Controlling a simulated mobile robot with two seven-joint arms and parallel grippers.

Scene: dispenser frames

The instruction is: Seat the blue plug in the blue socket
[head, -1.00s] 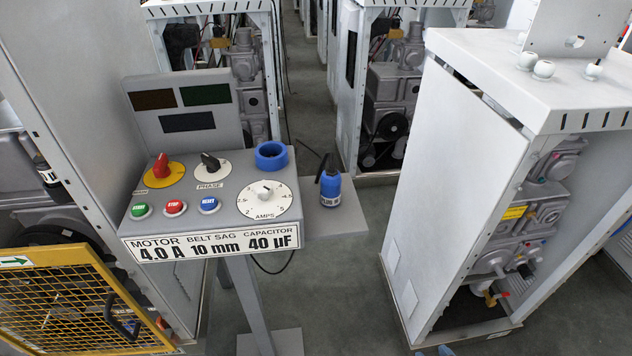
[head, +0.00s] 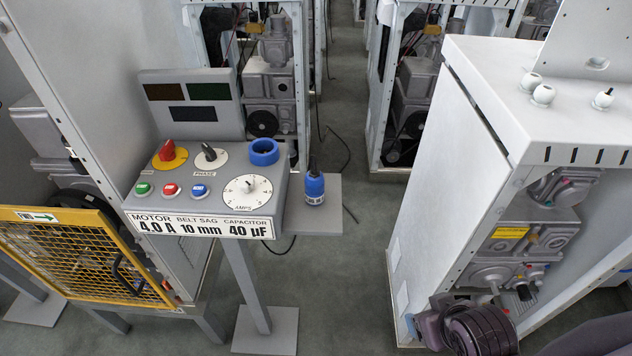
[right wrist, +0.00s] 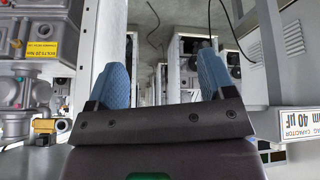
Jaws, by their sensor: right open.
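The blue plug (head: 314,187) stands upright, with its dark narrow end up, on a small grey side shelf (head: 328,218) right of the control panel. The blue socket (head: 264,152) is a round ring with a dark opening on the panel's top right, above the AMPS dial. Plug and socket are apart. My right gripper (right wrist: 160,85) shows in the right wrist view with two blue fingers wide apart and nothing between them. In the head view, only a dark part of my right arm shows at the bottom right, well away from the plug. My left gripper is out of view.
The control panel (head: 160,205) has knobs, buttons and a dial near the socket. A tall grey cabinet (head: 450,130) with exposed machinery stands at right, close to my right arm. A yellow mesh guard (head: 90,250) is at lower left. Open floor lies between panel and cabinet.

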